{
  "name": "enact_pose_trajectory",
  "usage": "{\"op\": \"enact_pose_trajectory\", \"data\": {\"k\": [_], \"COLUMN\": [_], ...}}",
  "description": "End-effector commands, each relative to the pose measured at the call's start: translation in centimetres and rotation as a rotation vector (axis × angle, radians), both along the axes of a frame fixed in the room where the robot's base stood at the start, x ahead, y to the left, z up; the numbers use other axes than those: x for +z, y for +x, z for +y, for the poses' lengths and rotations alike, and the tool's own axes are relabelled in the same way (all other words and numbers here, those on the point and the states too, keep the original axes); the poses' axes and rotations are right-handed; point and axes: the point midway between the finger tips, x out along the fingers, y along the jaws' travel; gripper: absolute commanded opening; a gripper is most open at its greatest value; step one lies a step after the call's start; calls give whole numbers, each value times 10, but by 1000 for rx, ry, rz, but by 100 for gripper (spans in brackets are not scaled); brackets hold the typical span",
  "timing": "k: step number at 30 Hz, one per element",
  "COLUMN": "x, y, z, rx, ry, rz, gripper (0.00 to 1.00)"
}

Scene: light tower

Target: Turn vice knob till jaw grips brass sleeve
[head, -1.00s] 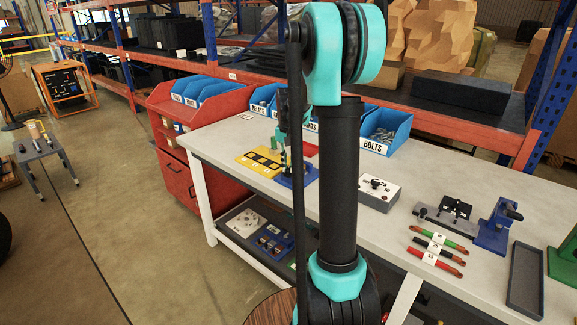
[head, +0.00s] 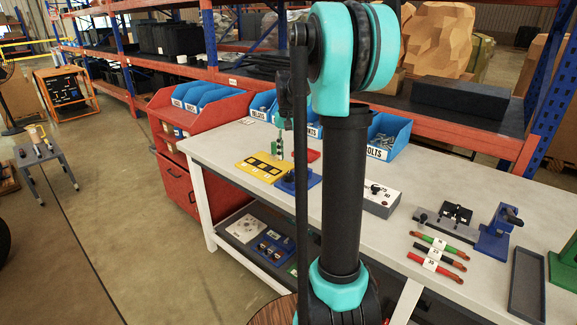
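My gripper (head: 285,112) hangs over the back left of the bench, small and partly behind my own arm. Its fingers are too small and dark to tell open from shut. A green upright piece (head: 279,146) shows just below it, beside a yellow board (head: 261,167). A blue fixture (head: 314,179) is partly hidden by my arm. At the right, a blue block with a black knob (head: 497,232) stands at the end of a grey rail with a black clamp-like piece (head: 456,214). I cannot tell which fixture is the vice. No brass sleeve can be made out.
The pale bench (head: 408,180) also carries a grey box (head: 381,201), several coloured cables (head: 437,252) and a dark tray (head: 527,285). Blue bins (head: 388,137) line its back. A red cabinet (head: 180,187) stands at the left. Open floor lies left of the bench.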

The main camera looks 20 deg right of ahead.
Motion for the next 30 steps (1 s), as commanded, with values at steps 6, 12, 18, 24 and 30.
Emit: {"op": "enact_pose_trajectory", "data": {"k": [6, 12, 18, 24, 30], "x": [35, 47, 48, 42, 1], "y": [0, 0, 0, -7, -60], "z": [0, 0, 0, 3, 22], "rx": [0, 0, 0, 14, 126], "ry": [0, 0, 0, -1, -13], "rz": [0, 0, 0, -11, -89], "gripper": [33, 33, 33, 33, 33]}}
